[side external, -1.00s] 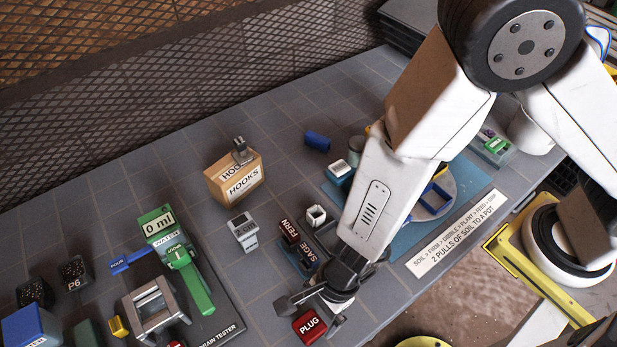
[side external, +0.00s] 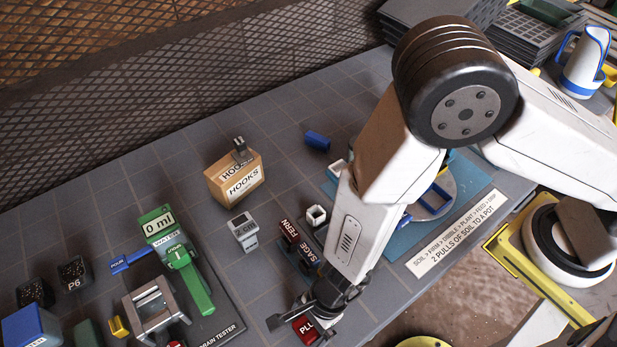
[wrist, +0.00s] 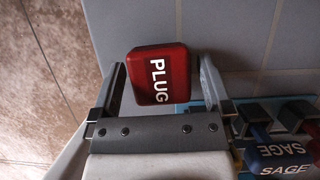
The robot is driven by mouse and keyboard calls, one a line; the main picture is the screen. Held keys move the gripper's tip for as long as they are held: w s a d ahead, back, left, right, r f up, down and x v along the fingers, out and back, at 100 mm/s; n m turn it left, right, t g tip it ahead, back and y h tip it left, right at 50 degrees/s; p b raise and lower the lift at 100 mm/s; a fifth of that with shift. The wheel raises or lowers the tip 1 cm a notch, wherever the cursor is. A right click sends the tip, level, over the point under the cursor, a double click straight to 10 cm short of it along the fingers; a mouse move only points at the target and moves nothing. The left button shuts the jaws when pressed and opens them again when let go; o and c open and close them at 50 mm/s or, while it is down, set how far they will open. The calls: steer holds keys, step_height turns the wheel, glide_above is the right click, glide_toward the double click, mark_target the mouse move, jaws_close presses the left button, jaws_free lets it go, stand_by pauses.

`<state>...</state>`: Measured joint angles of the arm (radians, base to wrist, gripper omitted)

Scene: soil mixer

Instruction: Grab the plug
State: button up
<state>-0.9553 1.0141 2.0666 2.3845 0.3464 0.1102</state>
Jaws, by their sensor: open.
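The plug is a small red block (wrist: 160,75) with white PLUG lettering. In the wrist view it lies on the grey tiled table between the two fingers of my gripper (wrist: 160,82). The fingers are open, one on each side, with a visible gap to the block on both sides. In the side external view the plug (side external: 304,329) is partly hidden behind my gripper (side external: 301,326), near the table's front edge.
The SAGE and FERN blocks (side external: 302,250) stand in a rack close beside my gripper. The drain tester (side external: 225,325) is to the left, with a green water unit (side external: 180,257).

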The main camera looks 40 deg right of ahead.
mark_target(310, 325)
steer(key=shift+c, duration=0.2)
steer(key=c, duration=1.1)
steer(key=shift+r, duration=0.15)
steer(key=shift+r, duration=4.85)
